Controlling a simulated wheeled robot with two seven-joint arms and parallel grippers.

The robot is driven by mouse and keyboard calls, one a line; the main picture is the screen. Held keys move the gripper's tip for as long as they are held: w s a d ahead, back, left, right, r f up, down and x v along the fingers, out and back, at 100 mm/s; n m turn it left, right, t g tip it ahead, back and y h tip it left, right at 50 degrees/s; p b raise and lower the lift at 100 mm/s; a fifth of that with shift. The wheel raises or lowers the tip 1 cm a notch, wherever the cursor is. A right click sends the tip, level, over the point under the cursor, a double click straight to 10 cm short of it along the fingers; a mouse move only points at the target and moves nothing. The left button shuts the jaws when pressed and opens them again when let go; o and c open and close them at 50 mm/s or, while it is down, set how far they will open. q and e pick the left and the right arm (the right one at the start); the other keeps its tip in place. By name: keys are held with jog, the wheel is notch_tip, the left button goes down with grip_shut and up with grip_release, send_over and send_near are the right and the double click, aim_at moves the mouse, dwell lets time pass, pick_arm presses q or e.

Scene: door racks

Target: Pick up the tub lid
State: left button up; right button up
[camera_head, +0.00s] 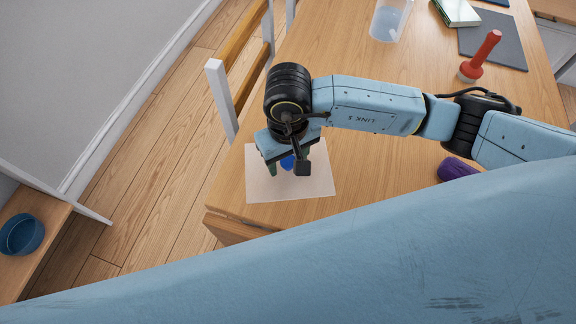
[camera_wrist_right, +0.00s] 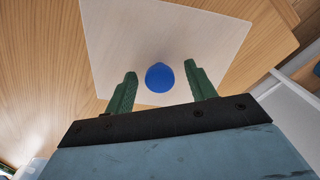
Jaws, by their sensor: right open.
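The tub lid is a small round blue disc (camera_head: 287,163), partly hidden under my right gripper in the head view. It lies on a pale square mat (camera_head: 300,190) near the table's corner. In the right wrist view the blue lid (camera_wrist_right: 160,77) shows whole, between and a little beyond the fingertips. My right gripper (camera_head: 287,170) is open above the mat, its green fingers (camera_wrist_right: 159,75) on either side of the lid with gaps to both. I cannot tell its exact height above the lid. My left gripper is not in view.
On the wooden table (camera_head: 350,160) are a clear tub (camera_head: 390,18), a red-handled tool (camera_head: 482,55), a dark grey mat (camera_head: 497,40), a green-edged book (camera_head: 456,12) and a purple object (camera_head: 456,169). A chair (camera_head: 230,90) stands at the left edge. A blue bowl (camera_head: 21,234) sits lower left.

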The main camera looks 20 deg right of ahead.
jog(key=shift+f, duration=0.3)
jog(key=c, duration=1)
jog(key=shift+c, duration=0.2)
jog(key=shift+r, duration=0.15)
